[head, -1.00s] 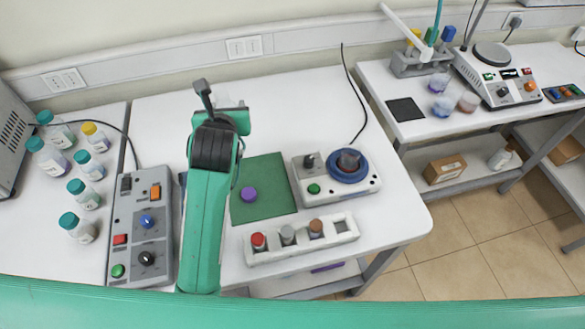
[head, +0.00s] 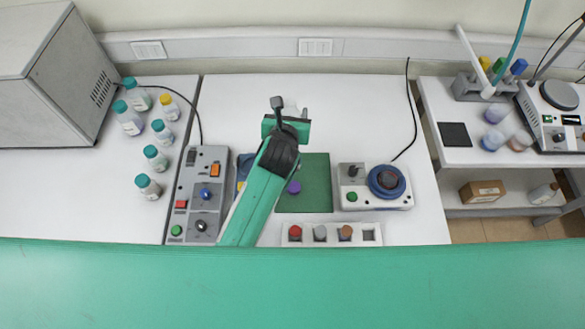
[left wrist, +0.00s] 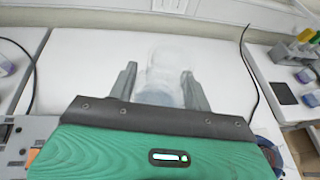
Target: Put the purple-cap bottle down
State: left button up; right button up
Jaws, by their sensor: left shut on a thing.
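My left gripper (left wrist: 158,84) is shut on a clear, whitish bottle (left wrist: 165,68) with a bluish tint at its near end. In the left wrist view it stands out between the two dark fingers, above or on the white table; I cannot tell whether it touches. I cannot make out a cap on it. In the head view my left arm hides most of the bottle. A round purple cap (head: 293,187) shows on the green mat (head: 318,190), beside my left arm; whether anything is under it is hidden. My right gripper is not in view.
Several capped bottles (head: 150,155) stand on the left table. A control box (head: 203,190) lies left of my arm. A stirrer-like device with a blue ring (head: 385,181) stands right of the mat. A white rack (head: 368,235) is in front. The table behind the gripper is clear.

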pick_arm(q)
notch_tip(320, 180, down, 15)
jog(key=b, duration=0.4)
jog(key=shift+r+b, duration=0.1)
jog(key=shift+b, duration=0.2)
jog(key=shift+f+b, duration=2.45)
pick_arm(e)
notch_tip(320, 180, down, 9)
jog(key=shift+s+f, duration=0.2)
pick_arm(q)
jog(key=shift+f, duration=0.1)
jog(key=shift+f, duration=0.15)
jog(key=o, duration=1.1)
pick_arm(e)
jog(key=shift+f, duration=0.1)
